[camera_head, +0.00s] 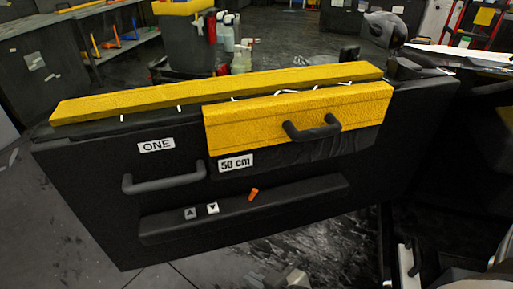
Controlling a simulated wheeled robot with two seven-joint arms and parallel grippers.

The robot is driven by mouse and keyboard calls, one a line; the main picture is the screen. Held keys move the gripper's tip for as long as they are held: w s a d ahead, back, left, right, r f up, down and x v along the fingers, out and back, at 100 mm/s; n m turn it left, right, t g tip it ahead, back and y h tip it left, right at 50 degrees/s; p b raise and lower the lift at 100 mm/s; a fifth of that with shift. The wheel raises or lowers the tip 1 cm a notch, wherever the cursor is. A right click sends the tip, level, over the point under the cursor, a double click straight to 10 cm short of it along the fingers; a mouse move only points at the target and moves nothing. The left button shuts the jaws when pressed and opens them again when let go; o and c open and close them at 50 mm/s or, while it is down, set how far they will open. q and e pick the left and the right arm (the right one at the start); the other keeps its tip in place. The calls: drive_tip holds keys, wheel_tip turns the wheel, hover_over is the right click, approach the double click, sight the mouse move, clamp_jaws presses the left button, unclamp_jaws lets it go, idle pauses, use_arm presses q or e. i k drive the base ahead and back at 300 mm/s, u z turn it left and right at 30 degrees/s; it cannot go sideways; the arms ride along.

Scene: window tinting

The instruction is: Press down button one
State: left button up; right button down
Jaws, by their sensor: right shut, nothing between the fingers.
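A black door panel (90,205) stands across the middle of the view. A white label reading "ONE" (156,145) is on its upper left, above a dark handle (165,184). My right gripper (409,261) is at the lower right, shut and empty, apart from the panel and buttons. My left gripper is not in view.
A yellow strip (220,90) runs along the panel's top. Bottles (228,38) and a workbench (125,42) stand behind. Open floor lies before the panel.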

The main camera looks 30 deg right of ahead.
sight(191, 213)
drive_tip(key=u, duration=1.6)
drive_tip(key=i, duration=0.25)
drive_tip(key=z, duration=4.3)
drive_tip(key=k, duration=2)
drive_tip(key=u, duration=2.3)
drive_tip(key=i, duration=0.15)
drive_tip(key=z, duration=1.65)
drive_tip(key=i, duration=0.65)
